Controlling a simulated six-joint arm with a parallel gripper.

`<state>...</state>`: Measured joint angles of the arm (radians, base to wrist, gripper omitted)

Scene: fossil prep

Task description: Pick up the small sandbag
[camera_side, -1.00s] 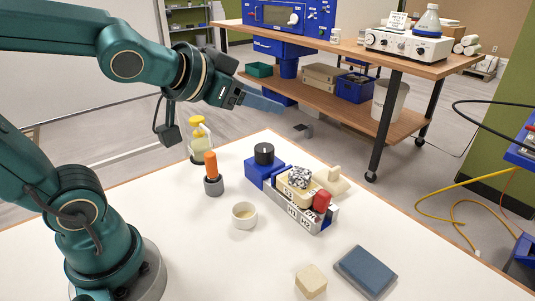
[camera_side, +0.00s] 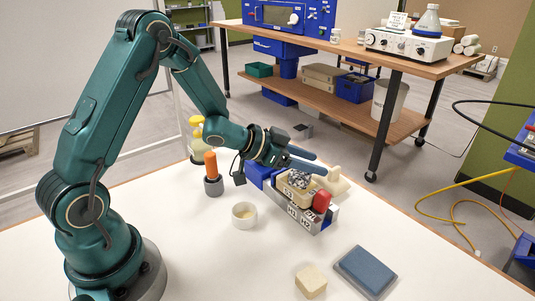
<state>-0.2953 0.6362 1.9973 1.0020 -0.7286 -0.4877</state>
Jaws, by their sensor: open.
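A small tan block with rounded edges (camera_side: 311,281) lies on the white table at the front; it may be the small sandbag, but I cannot be sure. A cream lumpy piece (camera_side: 338,184) lies behind the grey rack and could also be it. My gripper (camera_side: 319,163) is open and empty, its dark blue fingers pointing right above the back of the rack, near the cream piece. The gripper hides part of the blue block behind the rack.
The labelled rack (camera_side: 305,217) holds a tan tub with a speckled lump and a red-capped item (camera_side: 322,200). A white cup (camera_side: 244,215), an orange-handled tool in a grey holder (camera_side: 212,175), a yellow-topped bottle (camera_side: 197,135) and a blue pad (camera_side: 366,270) stand around.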

